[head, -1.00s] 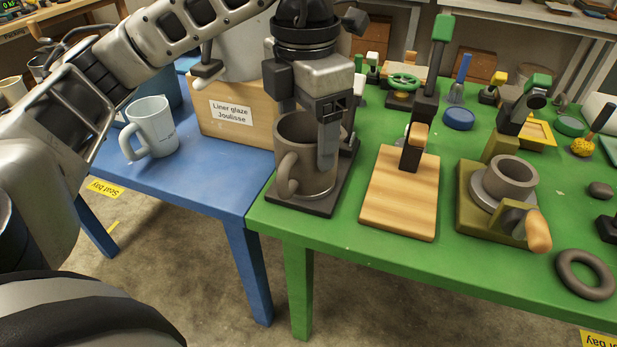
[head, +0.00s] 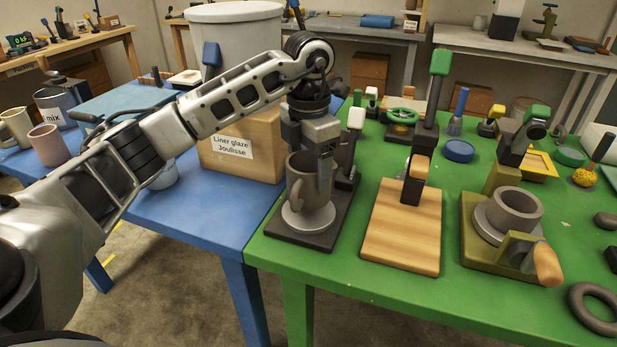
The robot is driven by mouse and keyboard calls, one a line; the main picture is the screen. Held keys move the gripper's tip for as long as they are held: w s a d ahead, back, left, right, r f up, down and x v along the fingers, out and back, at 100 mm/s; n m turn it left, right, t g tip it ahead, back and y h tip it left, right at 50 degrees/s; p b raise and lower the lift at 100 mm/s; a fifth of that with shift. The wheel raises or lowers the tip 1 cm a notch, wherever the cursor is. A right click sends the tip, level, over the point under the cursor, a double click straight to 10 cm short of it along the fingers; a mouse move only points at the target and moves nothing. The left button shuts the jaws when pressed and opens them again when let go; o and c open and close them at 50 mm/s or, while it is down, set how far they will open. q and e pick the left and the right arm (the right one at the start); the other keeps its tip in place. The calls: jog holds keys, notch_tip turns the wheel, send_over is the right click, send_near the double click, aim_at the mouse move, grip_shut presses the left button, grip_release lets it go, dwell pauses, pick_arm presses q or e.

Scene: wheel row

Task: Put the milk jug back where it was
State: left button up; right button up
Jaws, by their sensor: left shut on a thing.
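A grey-brown mug-like vessel with a side handle (head: 304,205) is held by my left gripper (head: 324,168). No label shows on it, so I cannot tell for certain that it is the milk jug. The gripper reaches down from above, shut at the vessel's rim on its right side. The vessel is upright, over a light grey round disc (head: 306,221) on a dark board (head: 300,236). I cannot tell whether its bottom touches the disc. A cream jug (head: 15,127) stands at the far left. My right gripper is out of view.
A dark upright with a white-topped handle (head: 355,125) stands close behind the vessel. A wooden board with a tall post (head: 402,235) is to its right, then an olive stand with a grey cup (head: 516,211). The labelled box (head: 233,150) is to its left.

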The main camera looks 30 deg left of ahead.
pick_arm(q)
notch_tip(320, 180, down, 3)
jog(key=shift+f, duration=0.1)
jog(key=o, duration=1.1)
jog(key=shift+f, duration=0.1)
jog(key=shift+o, duration=0.2)
